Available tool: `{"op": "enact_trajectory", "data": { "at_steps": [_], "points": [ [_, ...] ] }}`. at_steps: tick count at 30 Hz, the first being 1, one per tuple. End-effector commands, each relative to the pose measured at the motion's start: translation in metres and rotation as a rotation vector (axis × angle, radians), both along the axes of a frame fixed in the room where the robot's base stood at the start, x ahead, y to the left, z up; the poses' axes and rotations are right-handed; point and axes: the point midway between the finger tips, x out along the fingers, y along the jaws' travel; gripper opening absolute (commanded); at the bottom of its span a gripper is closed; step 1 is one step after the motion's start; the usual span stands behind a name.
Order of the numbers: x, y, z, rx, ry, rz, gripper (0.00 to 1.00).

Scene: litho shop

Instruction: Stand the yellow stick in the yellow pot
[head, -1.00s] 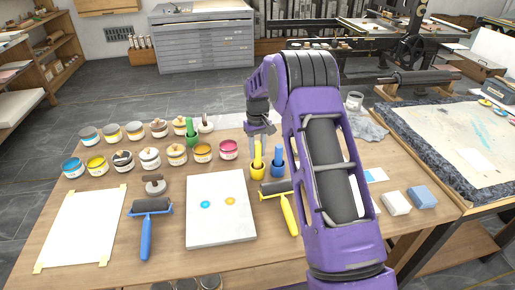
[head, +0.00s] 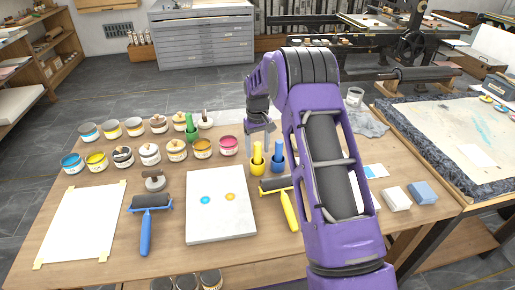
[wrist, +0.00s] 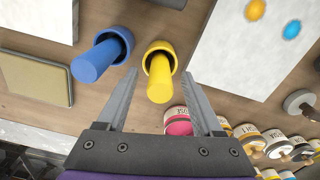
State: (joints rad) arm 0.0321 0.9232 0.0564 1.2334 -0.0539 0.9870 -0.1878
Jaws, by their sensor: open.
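The yellow stick (head: 257,149) stands upright in the yellow pot (head: 257,169) on the wooden table. In the wrist view the yellow stick (wrist: 160,82) rises out of the yellow pot (wrist: 158,46) towards the camera. My gripper (head: 258,141) is open, just above and behind the pot. In the wrist view its two fingers (wrist: 161,76) lie either side of the stick, with gaps on both sides and no visible contact. The bottom of the stick is hidden inside the pot.
A blue pot (head: 278,167) with a blue stick (head: 279,149) stands close to the right. A green pot (head: 192,135), several ink jars (head: 202,149), a white slab (head: 220,218) and a yellow-handled roller (head: 290,211) are nearby.

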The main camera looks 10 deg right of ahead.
Motion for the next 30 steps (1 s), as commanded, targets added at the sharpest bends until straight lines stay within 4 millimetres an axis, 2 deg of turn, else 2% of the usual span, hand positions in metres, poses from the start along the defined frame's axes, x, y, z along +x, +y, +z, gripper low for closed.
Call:
{"op": "enact_trajectory", "data": {
  "at_steps": [5, 15, 21, 24, 30],
  "points": [
    [0.001, 0.000, 0.022, 0.000, -0.004, 0.000, 0.68],
    [0.001, 0.000, 0.105, 0.000, -0.006, 0.000, 0.68],
    [0.001, 0.000, 0.147, 0.000, -0.004, 0.000, 0.68],
    [0.001, 0.000, 0.161, 0.000, -0.004, 0.000, 0.68],
    [0.000, 0.000, 0.173, 0.000, -0.002, 0.000, 0.68]
  ]
}}
